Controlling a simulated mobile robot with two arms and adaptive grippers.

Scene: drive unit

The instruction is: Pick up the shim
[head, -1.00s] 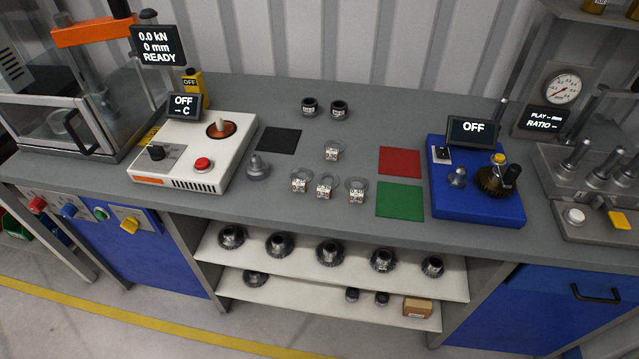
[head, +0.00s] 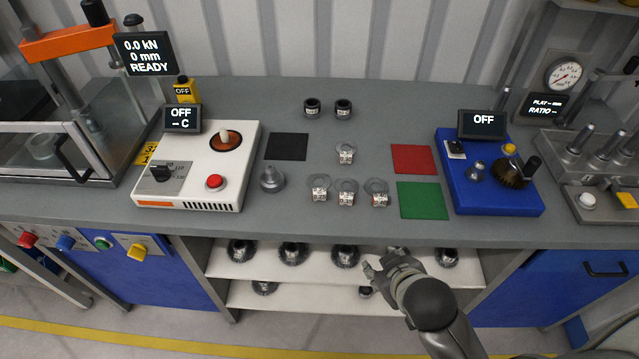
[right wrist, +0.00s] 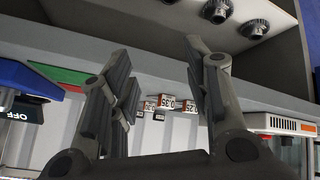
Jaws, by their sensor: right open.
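Several shims, thin grey rings with small white printed tags, lie on the grey bench top. In the head view three form a front row: a left shim (head: 319,184), a middle shim (head: 347,186) and a right shim (head: 377,186). A single shim (head: 346,149) lies behind them. My right gripper (head: 376,264) is open and empty, in front of the bench edge and nearer to me than the front row. In the right wrist view its spread fingers (right wrist: 160,85) frame the shim tags (right wrist: 166,103) beyond, touching none. My left gripper is not in view.
Green (head: 422,200) and red (head: 411,158) mats lie right of the shims, a black mat (head: 287,147) left. A blue unit (head: 490,198) and a white heater box (head: 190,185) flank them. Gears stand on the shelf (head: 300,268) below the bench edge.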

